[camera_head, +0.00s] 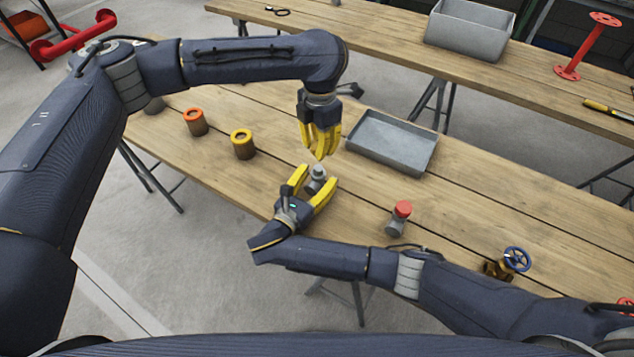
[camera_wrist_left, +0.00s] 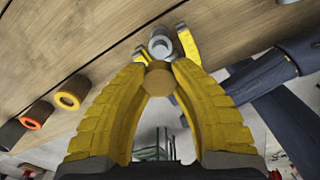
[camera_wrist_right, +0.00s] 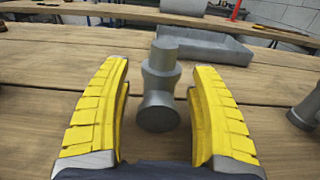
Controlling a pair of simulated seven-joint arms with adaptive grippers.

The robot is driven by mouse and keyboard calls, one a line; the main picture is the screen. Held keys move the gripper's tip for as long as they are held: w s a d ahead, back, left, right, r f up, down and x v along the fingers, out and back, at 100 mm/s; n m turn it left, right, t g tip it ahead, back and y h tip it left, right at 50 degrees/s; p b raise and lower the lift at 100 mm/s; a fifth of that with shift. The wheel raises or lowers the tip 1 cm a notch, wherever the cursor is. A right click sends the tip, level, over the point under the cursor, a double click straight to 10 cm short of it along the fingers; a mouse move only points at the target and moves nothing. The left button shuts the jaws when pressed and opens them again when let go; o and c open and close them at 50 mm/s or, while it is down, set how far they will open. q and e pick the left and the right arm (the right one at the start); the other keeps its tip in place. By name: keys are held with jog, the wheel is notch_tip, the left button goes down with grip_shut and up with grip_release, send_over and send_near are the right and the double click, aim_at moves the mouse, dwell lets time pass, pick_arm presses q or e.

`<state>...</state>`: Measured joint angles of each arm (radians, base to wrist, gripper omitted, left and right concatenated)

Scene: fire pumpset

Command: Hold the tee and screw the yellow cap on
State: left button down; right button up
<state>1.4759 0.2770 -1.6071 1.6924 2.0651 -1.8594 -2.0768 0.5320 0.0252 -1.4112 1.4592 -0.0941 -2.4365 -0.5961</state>
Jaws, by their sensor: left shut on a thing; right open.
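The grey tee (camera_head: 316,183) stands on the wooden table. It also shows in the left wrist view (camera_wrist_left: 160,42) and in the right wrist view (camera_wrist_right: 160,80), with its round side branch facing my right gripper. My right gripper (camera_head: 312,184) is open, its fingers on either side of the tee with gaps visible in the right wrist view (camera_wrist_right: 158,85). My left gripper (camera_head: 321,155) points down above the tee. It is shut on the yellow cap (camera_wrist_left: 160,78), seen as a dull yellow disc between the fingertips; the fingers hide it in the head view.
A yellow-topped brown cylinder (camera_head: 242,146) and an orange-topped one (camera_head: 196,123) stand left. A grey tray (camera_head: 392,143) lies behind. A red-capped grey fitting (camera_head: 398,220) and a blue-wheeled valve (camera_head: 510,262) stand right. Bare table separates them.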

jog(key=shift+w+d, duration=0.1)
jog(key=shift+w, duration=0.05)
grip_shut()
dwell(0.5)
